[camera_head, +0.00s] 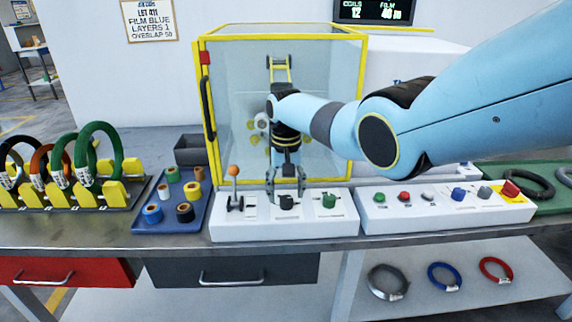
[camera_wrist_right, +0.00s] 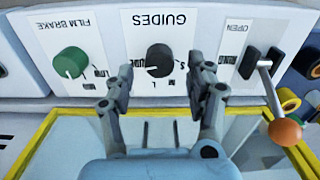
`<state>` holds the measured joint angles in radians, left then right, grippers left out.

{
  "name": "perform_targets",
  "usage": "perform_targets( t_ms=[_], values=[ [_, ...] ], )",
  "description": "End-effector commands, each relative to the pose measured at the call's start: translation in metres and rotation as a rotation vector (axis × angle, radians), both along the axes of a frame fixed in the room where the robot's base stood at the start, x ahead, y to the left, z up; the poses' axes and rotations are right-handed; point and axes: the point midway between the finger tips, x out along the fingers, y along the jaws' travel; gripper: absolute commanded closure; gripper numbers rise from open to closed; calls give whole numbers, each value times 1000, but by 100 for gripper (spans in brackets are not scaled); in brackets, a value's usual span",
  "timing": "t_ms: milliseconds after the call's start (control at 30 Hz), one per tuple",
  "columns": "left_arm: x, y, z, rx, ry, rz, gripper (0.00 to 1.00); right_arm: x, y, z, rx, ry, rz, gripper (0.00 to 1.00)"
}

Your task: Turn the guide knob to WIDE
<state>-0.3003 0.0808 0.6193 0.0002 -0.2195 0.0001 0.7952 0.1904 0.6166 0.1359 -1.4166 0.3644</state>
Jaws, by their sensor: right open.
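The black guide knob (camera_wrist_right: 160,60) sits on a white panel under the printed word GUIDES in the right wrist view. Small letters surround it, partly hidden; I cannot tell which mark it points at. In the head view the knob (camera_head: 287,203) is on the white control box (camera_head: 255,227) in front of the glazed cabinet. My right gripper (camera_head: 286,194) is over it, pointing down. In the right wrist view the open fingers (camera_wrist_right: 161,80) stand on either side of the knob, with gaps showing between them and it. My left gripper is not in view.
A green film brake knob (camera_head: 328,200) and an orange-tipped lever (camera_head: 234,172) flank the guide knob closely. The yellow-framed cabinet (camera_head: 212,120) stands right behind. A button box (camera_head: 440,217) is to the right, a blue tray of rolls (camera_head: 168,226) to the left.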

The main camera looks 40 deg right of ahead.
Motion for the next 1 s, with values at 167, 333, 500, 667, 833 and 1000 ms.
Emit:
perform_targets(
  t_ms=[167, 333, 500, 667, 833, 1000],
  values=[
    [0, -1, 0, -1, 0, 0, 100, 0, 0, 38, -2, -5, 0, 45],
    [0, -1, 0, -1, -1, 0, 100, 0, 0, 73, -1, -2, 0, 45],
    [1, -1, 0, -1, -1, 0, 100, 0, 0, 92, -1, 0, 0, 45],
    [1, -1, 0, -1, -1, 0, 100, 0, 0, 97, 0, 0, 0, 45],
    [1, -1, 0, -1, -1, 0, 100, 0, 0, 96, 0, 0, 0, 45],
    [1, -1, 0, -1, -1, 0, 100, 0, 0, 96, 0, 0, 0, 45]
  ],
)
